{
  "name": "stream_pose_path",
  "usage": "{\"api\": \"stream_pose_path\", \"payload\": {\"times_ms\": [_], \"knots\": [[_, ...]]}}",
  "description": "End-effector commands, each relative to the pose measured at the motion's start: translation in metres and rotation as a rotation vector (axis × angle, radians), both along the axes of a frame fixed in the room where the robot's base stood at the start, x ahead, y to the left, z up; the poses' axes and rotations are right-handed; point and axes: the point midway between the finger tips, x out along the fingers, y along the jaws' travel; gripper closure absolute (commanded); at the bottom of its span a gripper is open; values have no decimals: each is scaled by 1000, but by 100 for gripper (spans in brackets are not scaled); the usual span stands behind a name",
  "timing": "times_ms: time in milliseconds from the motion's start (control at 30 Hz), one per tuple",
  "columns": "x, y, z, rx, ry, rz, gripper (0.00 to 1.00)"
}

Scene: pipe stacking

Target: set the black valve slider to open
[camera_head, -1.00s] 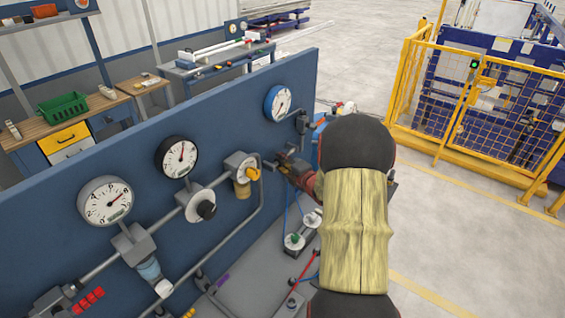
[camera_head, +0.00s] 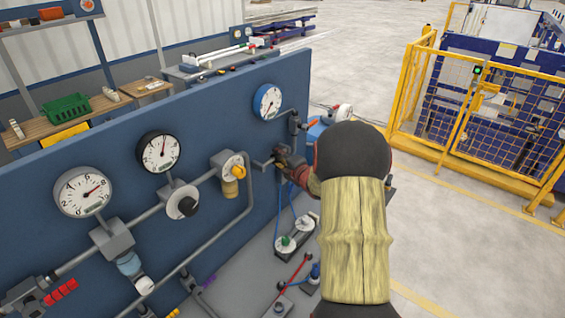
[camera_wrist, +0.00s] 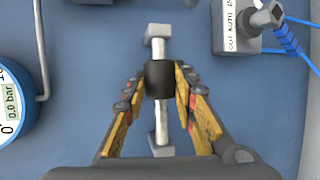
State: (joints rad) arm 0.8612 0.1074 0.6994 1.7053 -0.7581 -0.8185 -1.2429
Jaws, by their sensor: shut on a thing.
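The black valve slider (camera_wrist: 159,79) is a dark sleeve on a short silver rod (camera_wrist: 159,120) in the wrist view. The rod has a pale end block at each end and is fixed to the blue panel. The slider sits around the rod, nearer the upper block than the lower one. My gripper (camera_wrist: 160,84) is shut on the slider, with one yellow-padded finger on each side. In the head view my gripper (camera_head: 290,163) is against the panel's right part, and my arm hides much of that area; the slider cannot be made out there.
A blue-rimmed gauge (camera_wrist: 12,100) is left of the rod. A grey box with a lever switch (camera_wrist: 240,28) and blue hoses is at upper right. The panel (camera_head: 60,160) carries other gauges, pipes and a yellow-knobbed valve (camera_head: 236,171). Small fittings (camera_head: 295,240) lie on the bench below.

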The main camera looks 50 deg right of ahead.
Motion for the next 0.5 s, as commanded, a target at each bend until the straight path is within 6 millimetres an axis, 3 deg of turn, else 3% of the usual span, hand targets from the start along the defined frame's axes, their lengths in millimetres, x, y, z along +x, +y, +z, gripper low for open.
{"api": "stream_pose_path", "payload": {"times_ms": [133,167,500], "knots": [[-1,-3,2,-2,-1,-6,100],[-1,-3,2,-2,-1,-6,72],[-1,-2,1,-1,-1,-3,54]]}}
